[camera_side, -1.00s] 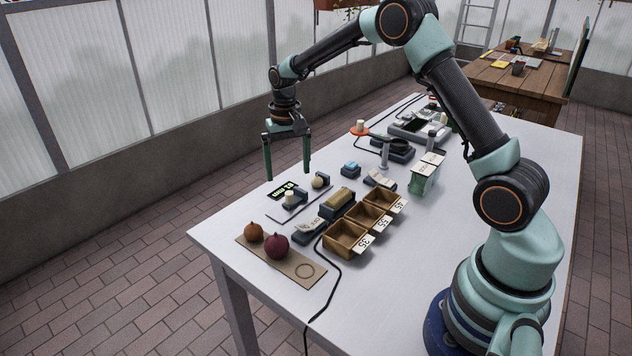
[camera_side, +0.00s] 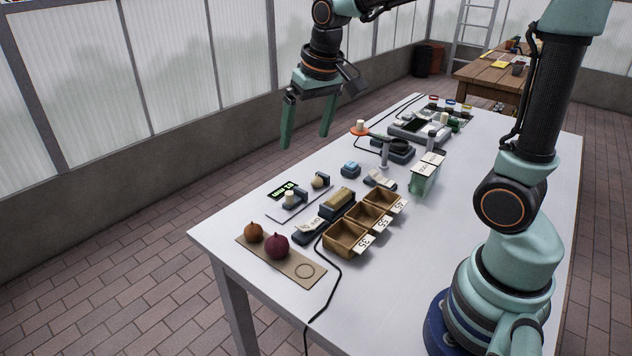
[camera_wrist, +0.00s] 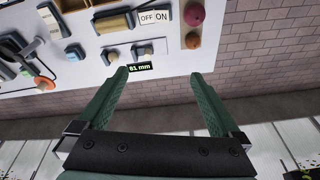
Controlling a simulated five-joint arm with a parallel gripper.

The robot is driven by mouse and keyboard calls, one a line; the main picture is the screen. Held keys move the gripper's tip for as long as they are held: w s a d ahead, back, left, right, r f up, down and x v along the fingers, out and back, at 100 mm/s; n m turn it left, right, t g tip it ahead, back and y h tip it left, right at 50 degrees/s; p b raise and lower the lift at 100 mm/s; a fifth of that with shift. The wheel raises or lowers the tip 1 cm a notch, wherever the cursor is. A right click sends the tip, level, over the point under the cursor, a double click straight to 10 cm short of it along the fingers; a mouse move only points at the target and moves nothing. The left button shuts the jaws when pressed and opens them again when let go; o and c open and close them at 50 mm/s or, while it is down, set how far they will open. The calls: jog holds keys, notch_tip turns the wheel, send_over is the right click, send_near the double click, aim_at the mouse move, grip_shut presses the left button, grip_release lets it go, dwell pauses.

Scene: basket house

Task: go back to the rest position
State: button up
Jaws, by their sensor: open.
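My gripper (camera_side: 307,146) is open and empty in the side view. Its green fingers hang down, well apart, high above the far left edge of the white table (camera_side: 230,231). Nothing is between the fingers. In the wrist view my gripper (camera_wrist: 160,80) also shows its two spread fingers, with the table's edge and the brick floor beyond them. My arm stands raised over the right side of the table.
Three wooden bins (camera_side: 344,239) with number cards stand mid-table. A brown board (camera_side: 300,262) carries two round fruits (camera_side: 277,246) at the near left. A small display (camera_wrist: 139,66) reads 81 mm. A green box (camera_side: 424,178) stands right. The air around my gripper is clear.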

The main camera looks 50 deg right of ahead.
jog(key=s+a+r+n+t, duration=0.1)
jog(key=s+a+n+t, duration=0.1)
jog(key=s, duration=0.9)
jog(key=shift+a+n+t, duration=0.3)
jog(key=shift+a+n, duration=0.1)
